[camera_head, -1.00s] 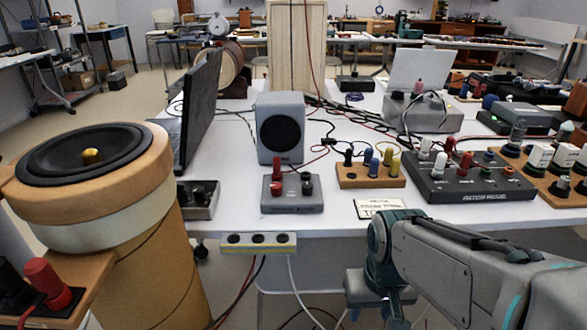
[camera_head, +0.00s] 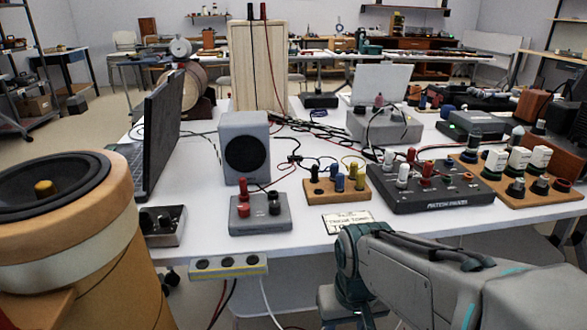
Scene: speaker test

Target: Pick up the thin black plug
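Several black plugs show, and I cannot tell which one the task means. A black-topped plug (camera_head: 251,12) stands on the tall wooden cabinet next to a red one (camera_head: 263,11). My gripper's fingers are not in view.
The white table (camera_head: 205,215) holds a laptop (camera_head: 160,135), a grey speaker (camera_head: 244,148), a black patch panel (camera_head: 430,190) and loose cables. A large round wooden speaker (camera_head: 70,230) stands close at left. A socket strip (camera_head: 229,265) hangs at the front edge.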

